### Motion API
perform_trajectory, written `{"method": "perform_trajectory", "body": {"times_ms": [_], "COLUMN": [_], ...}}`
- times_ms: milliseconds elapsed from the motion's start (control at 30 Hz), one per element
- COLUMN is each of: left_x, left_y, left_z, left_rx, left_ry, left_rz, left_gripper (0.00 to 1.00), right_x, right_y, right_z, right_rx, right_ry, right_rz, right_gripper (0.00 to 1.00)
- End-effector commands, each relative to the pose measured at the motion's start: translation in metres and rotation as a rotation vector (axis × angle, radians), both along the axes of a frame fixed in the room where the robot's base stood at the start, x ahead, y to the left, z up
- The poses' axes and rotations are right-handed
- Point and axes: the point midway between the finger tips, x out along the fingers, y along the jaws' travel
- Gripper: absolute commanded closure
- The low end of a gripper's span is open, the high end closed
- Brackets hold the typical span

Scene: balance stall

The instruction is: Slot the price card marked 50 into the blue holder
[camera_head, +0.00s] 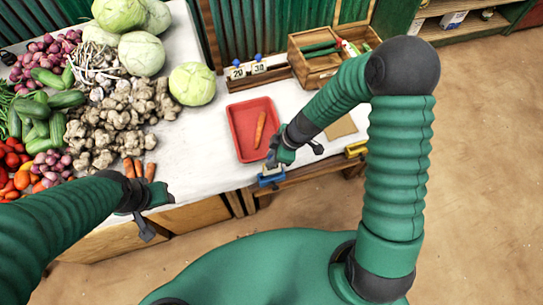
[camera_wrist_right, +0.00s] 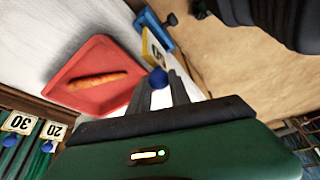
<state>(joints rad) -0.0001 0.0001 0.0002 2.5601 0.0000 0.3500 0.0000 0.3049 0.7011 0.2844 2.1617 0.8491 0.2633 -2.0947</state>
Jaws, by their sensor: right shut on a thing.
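My right gripper (camera_head: 276,160) is at the table's front edge, just above the blue holder (camera_head: 270,179). In the right wrist view its fingers (camera_wrist_right: 170,88) are shut on the blue knob (camera_wrist_right: 158,78) of the price card (camera_wrist_right: 153,54). The card is pale with a yellow edge, seen at a steep angle, and its number is hard to read. The blue holder (camera_wrist_right: 155,30) lies just beyond the card; I cannot tell whether the card is in its slot. My left gripper (camera_head: 146,222) hangs near the front edge at left, clear of the card; its jaw gap is unclear.
A red tray (camera_head: 236,127) with a carrot (camera_head: 260,130) lies behind the holder. Cards 20 (camera_head: 237,73) and 30 (camera_head: 258,68) stand in a wooden rack behind it. A yellow holder (camera_head: 356,148) is on the edge at right. Vegetables crowd the left.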

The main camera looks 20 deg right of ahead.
Motion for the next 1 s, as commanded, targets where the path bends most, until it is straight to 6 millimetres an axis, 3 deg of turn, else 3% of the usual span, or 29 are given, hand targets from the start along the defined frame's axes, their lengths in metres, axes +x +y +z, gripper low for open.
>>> {"method": "perform_trajectory", "body": {"times_ms": [533, 1000], "left_x": [0.0, 0.0], "left_y": [0.0, 0.0], "left_z": [-0.032, -0.035], "left_rx": [0.0, 0.0], "left_ry": [0.0, 0.0], "left_rz": [0.0, 0.0], "left_gripper": [0.55, 0.55], "right_x": [0.0, 0.0], "right_y": [0.0, 0.0], "right_z": [-0.028, -0.03], "right_rx": [0.0, 0.0], "right_ry": [0.0, -0.001], "right_rz": [0.028, 0.035], "right_gripper": [1.0, 1.0]}}
